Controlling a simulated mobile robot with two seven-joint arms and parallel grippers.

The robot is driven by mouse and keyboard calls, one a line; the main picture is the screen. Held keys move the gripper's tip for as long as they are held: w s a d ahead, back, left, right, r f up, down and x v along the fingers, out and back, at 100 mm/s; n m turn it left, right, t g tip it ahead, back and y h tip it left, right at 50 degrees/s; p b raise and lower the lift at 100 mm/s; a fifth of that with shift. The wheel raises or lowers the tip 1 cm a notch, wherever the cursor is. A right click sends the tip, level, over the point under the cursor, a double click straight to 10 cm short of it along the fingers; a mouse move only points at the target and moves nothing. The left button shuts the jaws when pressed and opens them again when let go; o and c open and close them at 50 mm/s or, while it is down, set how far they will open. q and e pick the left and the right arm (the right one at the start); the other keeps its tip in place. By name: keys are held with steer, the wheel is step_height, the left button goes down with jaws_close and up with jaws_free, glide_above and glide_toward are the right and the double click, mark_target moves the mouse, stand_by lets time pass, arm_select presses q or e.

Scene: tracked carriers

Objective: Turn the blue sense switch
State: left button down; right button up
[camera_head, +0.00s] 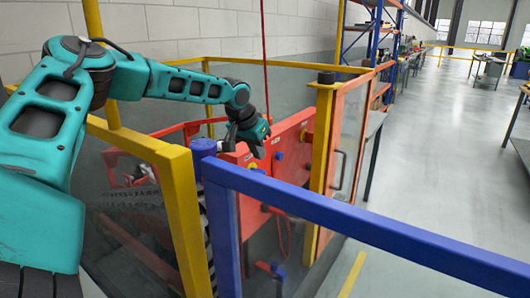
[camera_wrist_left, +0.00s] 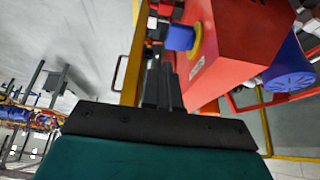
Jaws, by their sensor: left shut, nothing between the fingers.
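The blue switch (camera_wrist_left: 181,37) sits on a yellow ring on the face of a red box (camera_wrist_left: 245,40) in the left wrist view. In the head view, a small blue knob (camera_head: 279,156) shows on the red box (camera_head: 290,147), just right of my left gripper (camera_head: 259,150). My left gripper's dark fingers (camera_wrist_left: 163,82) are shut and empty. Their tips point toward the box face, close beside the switch; I cannot tell whether they touch it. My right gripper is not in view.
A blue rail (camera_head: 370,228) and yellow rails (camera_head: 150,145) fence the red equipment, and my left arm reaches over them. A blue post top (camera_head: 203,147) stands close to my left wrist. A framed door (camera_head: 346,145) stands right of the box.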

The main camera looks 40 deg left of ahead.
arm_select(q)
steer(key=w+a+r+n+t+y, duration=0.25)
steer(key=w+a+r+t, duration=0.25)
steer(key=w+r, duration=0.25)
steer(key=w+d+r+m+t+h+b, duration=0.2)
steer(key=w+d+r+m+t+h, duration=0.15)
steer(key=d+r, duration=0.2)
steer(key=n+g+y, duration=0.1)
steer(key=g, duration=1)
glide_toward(264, 172)
steer(key=shift+t, duration=0.25)
steer(key=x, duration=0.6)
steer(key=shift+f+b, duration=0.3)
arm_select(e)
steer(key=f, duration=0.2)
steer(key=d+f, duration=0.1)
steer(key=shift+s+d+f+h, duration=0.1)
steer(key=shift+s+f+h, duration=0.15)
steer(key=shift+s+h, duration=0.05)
